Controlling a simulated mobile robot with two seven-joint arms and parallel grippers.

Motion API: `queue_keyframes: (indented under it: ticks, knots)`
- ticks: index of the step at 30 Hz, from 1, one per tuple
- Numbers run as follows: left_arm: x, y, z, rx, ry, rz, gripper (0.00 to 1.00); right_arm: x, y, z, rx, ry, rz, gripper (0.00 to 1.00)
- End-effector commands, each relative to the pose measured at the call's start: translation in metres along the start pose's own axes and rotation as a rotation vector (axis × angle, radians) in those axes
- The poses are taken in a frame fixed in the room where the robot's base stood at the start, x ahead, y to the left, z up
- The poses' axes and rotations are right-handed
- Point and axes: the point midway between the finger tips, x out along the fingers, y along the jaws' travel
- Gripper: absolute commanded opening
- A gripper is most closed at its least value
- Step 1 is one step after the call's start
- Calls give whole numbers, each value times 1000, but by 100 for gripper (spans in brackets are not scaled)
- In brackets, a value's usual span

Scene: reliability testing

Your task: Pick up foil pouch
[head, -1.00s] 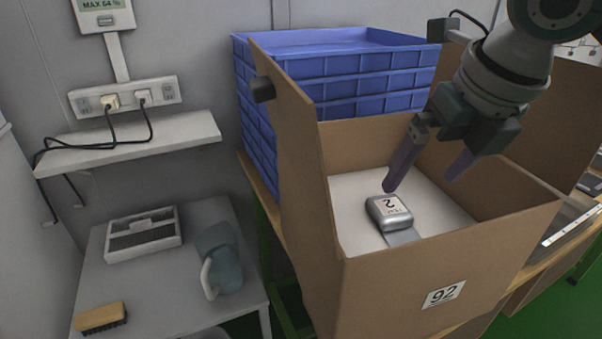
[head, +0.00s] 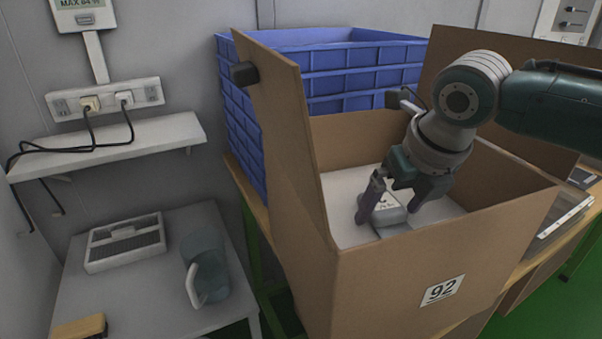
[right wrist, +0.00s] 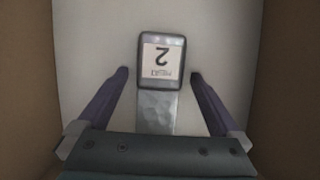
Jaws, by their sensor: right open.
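In the head view the block (head: 384,209) is partly hidden by my fingers. My right gripper (head: 388,212) is open, reaching down into the box. In the right wrist view its fingertips (right wrist: 160,75) stand either side of the block, with gaps. My left gripper is not in view.
The box's side walls and raised flaps surround the right gripper. Stacked blue crates (head: 345,75) stand behind it. At left are a shelf with cables (head: 110,145) and a small table (head: 130,295) with a jug (head: 205,272), a grey-white vented unit (head: 125,243) and a brush (head: 80,328).

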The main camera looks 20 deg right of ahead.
Motion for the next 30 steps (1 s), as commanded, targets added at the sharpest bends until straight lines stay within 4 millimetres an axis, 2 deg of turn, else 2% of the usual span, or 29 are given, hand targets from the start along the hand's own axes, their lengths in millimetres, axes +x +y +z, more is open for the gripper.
queue_keyframes:
  ticks: [4,26,30]
  knots:
    - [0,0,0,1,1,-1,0,-1,0,0,0,-1,0,100]
    - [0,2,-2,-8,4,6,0,-1,0,0,0,0,0,18]
    - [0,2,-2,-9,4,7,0,-1,0,0,1,-1,0,17]
